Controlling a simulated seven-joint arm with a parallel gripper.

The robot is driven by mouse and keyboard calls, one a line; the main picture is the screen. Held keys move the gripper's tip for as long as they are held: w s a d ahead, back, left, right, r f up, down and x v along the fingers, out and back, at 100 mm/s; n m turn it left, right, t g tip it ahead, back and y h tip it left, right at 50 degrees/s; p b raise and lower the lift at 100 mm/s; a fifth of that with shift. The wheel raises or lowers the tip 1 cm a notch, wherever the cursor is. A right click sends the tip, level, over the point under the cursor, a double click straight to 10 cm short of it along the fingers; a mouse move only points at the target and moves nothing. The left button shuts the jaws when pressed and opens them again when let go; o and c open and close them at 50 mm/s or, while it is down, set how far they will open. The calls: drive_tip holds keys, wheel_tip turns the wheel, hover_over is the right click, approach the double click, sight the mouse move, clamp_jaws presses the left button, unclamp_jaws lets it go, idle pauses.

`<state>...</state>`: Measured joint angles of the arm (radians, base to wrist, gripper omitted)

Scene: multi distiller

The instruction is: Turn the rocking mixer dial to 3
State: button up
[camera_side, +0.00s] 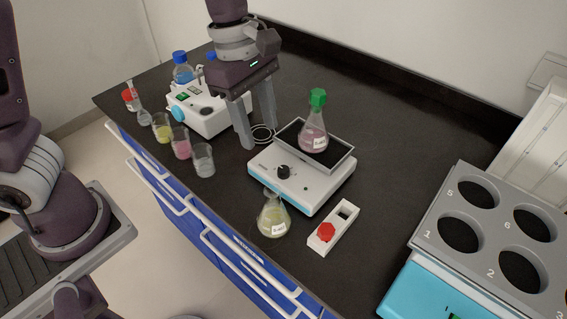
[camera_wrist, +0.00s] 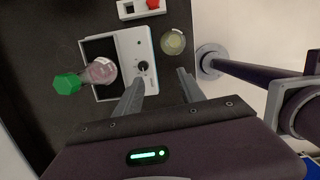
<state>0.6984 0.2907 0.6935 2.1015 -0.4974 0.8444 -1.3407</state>
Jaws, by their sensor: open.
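The rocking mixer (camera_side: 302,182) is a white box with a light-blue base and a dark tray on top. A flask with a green stopper (camera_side: 313,133) stands on its tray. The black dial (camera_side: 284,172) is on its front part, and it also shows in the wrist view (camera_wrist: 143,67). The dial's numbers are too small to read. My gripper (camera_side: 259,137) is open and empty, to the left of the mixer in the side view, fingers pointing down. In the wrist view my gripper (camera_wrist: 160,78) has its fingertips near the dial, one finger overlapping the mixer's body.
A flask with yellowish liquid (camera_side: 273,217) and a white block with a red knob (camera_side: 330,230) stand in front of the mixer. Several beakers (camera_side: 181,143) and a white device (camera_side: 205,112) are at the left. A grey rack (camera_side: 490,235) is at the right.

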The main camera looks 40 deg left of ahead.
sight(284, 169)
drive_tip(key=w+f+n+y, duration=0.1)
drive_tip(key=f+n, duration=0.1)
drive_tip(key=w+d+f+n, duration=0.1)
drive_tip(key=w+f, duration=0.1)
drive_tip(key=w+f+n+y, duration=0.1)
drive_tip(key=f+n, duration=0.1)
drive_tip(key=shift+w+d+f+n+y, duration=0.2)
drive_tip(key=shift+w+d+n+y, duration=0.1)
drive_tip(key=shift+d, duration=0.05)
drive_tip(key=f, duration=0.7)
drive_tip(key=shift+w+a+f, duration=0.1)
drive_tip(key=shift+w+a, duration=0.05)
drive_tip(key=shift+w, duration=0.05)
clamp_jaws()
